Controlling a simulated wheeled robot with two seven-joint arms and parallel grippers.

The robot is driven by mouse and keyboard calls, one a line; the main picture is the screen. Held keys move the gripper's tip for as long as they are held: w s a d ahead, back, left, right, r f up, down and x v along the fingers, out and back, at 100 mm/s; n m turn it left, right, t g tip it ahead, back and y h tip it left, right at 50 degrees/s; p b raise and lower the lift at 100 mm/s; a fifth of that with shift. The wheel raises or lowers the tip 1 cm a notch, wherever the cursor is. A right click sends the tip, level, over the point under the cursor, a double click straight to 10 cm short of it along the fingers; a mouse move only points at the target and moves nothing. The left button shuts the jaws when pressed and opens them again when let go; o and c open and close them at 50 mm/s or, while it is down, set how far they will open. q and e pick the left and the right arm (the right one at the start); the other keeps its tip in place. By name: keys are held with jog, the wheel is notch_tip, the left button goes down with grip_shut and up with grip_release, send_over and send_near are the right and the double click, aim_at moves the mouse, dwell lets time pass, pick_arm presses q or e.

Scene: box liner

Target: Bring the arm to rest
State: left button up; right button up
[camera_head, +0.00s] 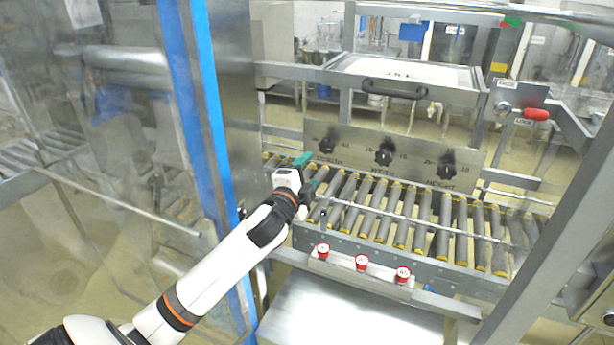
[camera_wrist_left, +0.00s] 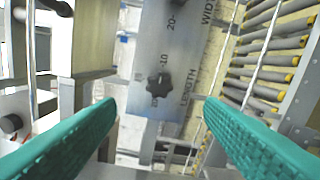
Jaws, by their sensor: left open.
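My left arm (camera_head: 205,270) reaches in from the lower left of the head view, white with black and orange bands. Its gripper (camera_head: 309,173) is over the left part of the roller conveyor, near the left end of the dial panel. In the left wrist view the two green fingers (camera_wrist_left: 160,125) stand wide apart with nothing between them. Beyond the gap is the panel's LENGTH knob (camera_wrist_left: 158,84), apart from the fingers. My right gripper is not in view.
The metal panel (camera_head: 356,146) carries three black knobs. The roller conveyor (camera_head: 420,215) runs below it, with three red buttons (camera_head: 362,262) on its front. A blue-edged frame (camera_head: 205,130) with clear panels stands left.

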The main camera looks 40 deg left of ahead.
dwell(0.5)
pick_arm(q)
jog(key=s+f+n+g+h, duration=0.1)
jog(key=s+f+n+g, duration=0.15)
jog(key=f, duration=1.35)
jog(key=s+f+n+g, duration=0.2)
jog(key=f+g, duration=0.2)
jog(key=f, duration=1.2)
jog(key=s+d+f+n+g+h+b, duration=0.1)
jog(key=s+d+f+g, duration=0.1)
jog(key=s+f, duration=0.65)
jog(key=s+d+f+n+g+h+b, duration=0.1)
jog(key=s+d+f+n+g, duration=0.15)
jog(key=s+f, duration=0.65)
jog(key=s+d+f+n+g, duration=0.1)
jog(key=s+d+f, duration=0.2)
jog(key=s+f, duration=0.3)
jog(key=s+d+f+g+h, duration=0.1)
jog(key=s+d+f, duration=0.3)
jog(key=s, duration=0.8)
jog(key=s+d+f+n+g, duration=0.1)
jog(key=s+d+f+g, duration=0.2)
jog(key=s+f, duration=0.5)
jog(key=shift+s+d+f+n, duration=0.3)
jog(key=shift+s+d, duration=0.4)
jog(key=shift+d, duration=0.05)
